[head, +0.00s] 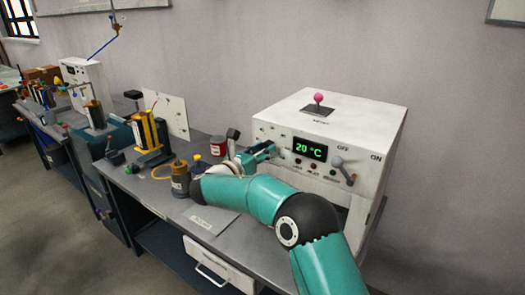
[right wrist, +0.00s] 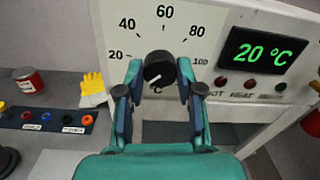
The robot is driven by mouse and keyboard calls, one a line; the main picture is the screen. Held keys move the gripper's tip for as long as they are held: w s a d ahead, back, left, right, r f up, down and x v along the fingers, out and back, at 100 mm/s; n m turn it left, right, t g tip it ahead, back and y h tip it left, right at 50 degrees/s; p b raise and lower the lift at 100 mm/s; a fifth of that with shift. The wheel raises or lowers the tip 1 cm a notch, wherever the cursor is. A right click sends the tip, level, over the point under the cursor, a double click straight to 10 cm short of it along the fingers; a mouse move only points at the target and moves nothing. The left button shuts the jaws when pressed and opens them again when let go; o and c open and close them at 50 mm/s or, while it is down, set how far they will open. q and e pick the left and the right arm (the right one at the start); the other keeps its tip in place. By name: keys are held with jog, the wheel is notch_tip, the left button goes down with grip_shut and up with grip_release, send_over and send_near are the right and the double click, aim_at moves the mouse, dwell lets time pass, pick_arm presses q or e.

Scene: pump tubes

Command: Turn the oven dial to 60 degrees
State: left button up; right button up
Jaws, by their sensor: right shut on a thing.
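The white oven (head: 378,125) stands at the right end of the bench, its green display (head: 309,149) reading 20 °C. In the right wrist view the black dial (right wrist: 158,67) sits below an arc of marks 20, 40, 60, 80 and 100. The white line on its face slants toward the lower left. My right gripper (right wrist: 158,76) is shut on the dial, one finger on each side. In the head view my right gripper (head: 265,153) is at the oven's front panel and the dial is hidden. My left gripper is in neither view.
A grey lever (head: 344,168) sits by the OFF and ON labels, right of the display. A pink-knobbed stick (head: 318,99) stands on the oven top.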

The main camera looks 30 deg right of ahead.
jog(key=m+b, duration=0.5)
jog(key=m, duration=0.1)
jog(key=m+b, duration=0.6)
jog(key=m, duration=0.1)
jog(key=m+b, duration=0.5)
jog(key=m, duration=0.1)
jog(key=shift+f+m+y+b, duration=0.3)
jog(key=shift+f+b, duration=0.1)
jog(key=m+b, duration=0.2)
jog(key=m, duration=0.2)
jog(key=shift+f, duration=0.1)
jog(key=shift+m+b, duration=0.7)
jog(key=shift+m, duration=0.5)
